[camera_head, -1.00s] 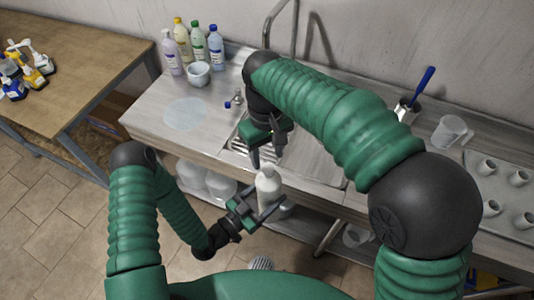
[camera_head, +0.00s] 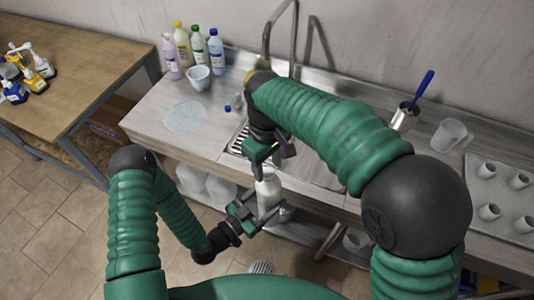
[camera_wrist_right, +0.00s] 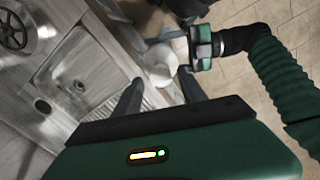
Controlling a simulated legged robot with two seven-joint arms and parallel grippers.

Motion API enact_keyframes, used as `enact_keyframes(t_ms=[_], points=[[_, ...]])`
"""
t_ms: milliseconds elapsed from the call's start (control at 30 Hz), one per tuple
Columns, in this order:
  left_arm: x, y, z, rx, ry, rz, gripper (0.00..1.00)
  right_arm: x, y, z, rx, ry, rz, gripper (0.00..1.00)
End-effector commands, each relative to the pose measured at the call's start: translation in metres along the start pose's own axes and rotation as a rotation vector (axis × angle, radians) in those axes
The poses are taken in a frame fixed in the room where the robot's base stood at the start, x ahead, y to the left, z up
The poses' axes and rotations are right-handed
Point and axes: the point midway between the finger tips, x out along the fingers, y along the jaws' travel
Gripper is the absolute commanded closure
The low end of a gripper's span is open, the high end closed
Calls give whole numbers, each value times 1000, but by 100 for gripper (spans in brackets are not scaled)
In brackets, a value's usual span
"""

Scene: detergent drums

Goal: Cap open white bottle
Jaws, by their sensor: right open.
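The white bottle (camera_head: 267,188) stands roughly upright in the air just off the counter's front edge. My left gripper (camera_head: 263,212) is shut around its body from the left. My right gripper (camera_head: 271,166) is open, its fingers pointing down just above the bottle's top. In the right wrist view the bottle's pale round top (camera_wrist_right: 160,75) shows between and beyond the open fingers (camera_wrist_right: 161,90); whether it bears a cap is too blurred to tell. A small blue piece (camera_head: 228,108), perhaps a cap, lies on the counter behind.
Several coloured bottles (camera_head: 199,45) and a white bowl (camera_head: 199,78) stand at the counter's back left. The sink (camera_head: 315,170) is behind the right gripper. A clear jug (camera_head: 449,135) and a tray of cups (camera_head: 500,200) are at right.

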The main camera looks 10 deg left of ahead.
Motion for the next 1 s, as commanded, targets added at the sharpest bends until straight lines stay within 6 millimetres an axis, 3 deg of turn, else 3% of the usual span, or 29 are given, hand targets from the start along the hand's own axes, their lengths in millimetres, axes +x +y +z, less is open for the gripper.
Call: enact_keyframes(t_ms=[133,400,800,1000], points=[[0,0,-2,0,5,0,100,11,0,0,0,-1,0,51],[0,0,-2,0,5,0,100,13,0,0,0,0,0,51],[0,0,-2,0,5,0,100,13,0,0,0,0,0,100],[0,0,-2,0,5,0,100,13,0,0,9,0,1,100]])
